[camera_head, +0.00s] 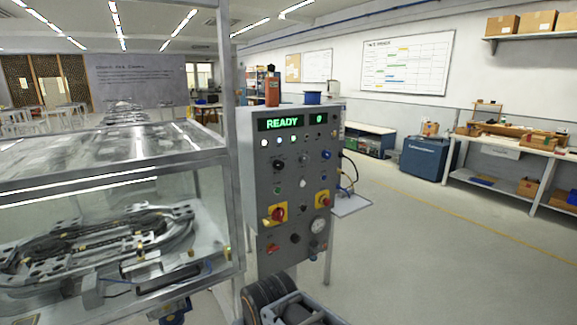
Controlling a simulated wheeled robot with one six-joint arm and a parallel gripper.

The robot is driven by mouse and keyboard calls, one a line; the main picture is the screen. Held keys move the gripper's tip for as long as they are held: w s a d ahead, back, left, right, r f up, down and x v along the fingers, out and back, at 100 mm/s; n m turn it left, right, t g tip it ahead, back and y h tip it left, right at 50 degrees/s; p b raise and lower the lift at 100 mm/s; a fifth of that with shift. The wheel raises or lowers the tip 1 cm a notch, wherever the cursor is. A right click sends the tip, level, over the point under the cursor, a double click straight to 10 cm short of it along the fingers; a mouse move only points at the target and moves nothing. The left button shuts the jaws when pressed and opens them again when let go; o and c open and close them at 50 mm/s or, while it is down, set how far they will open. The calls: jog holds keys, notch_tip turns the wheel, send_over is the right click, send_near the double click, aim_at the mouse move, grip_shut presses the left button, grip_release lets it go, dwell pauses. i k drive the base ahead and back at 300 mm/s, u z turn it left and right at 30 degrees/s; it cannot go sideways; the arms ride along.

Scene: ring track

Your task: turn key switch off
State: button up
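The grey control cabinet (295,185) stands upright in the middle of the head view, with its front panel facing me. A green display (292,121) at its top reads READY and a digit. Below are a row of lit lamps, several small dark knobs, a blue knob (326,155) and two red controls on yellow plates, left (278,214) and right (323,200). The controls are too small to tell which one is the key switch or how it is set. Part of my arm shows at the bottom edge, below the cabinet. My gripper's fingers do not show.
A glass-walled enclosure (120,200) with a metal ring track (100,235) stands close on the left, its metal post beside the cabinet. A small shelf (351,205) juts from the cabinet's right side. The floor on the right is clear up to a workbench (510,160).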

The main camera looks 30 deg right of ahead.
aim_at(302, 207)
jog(key=k, duration=0.55)
jog(key=z, duration=0.4)
jog(key=i, duration=1.45)
jog(key=u, duration=0.05)
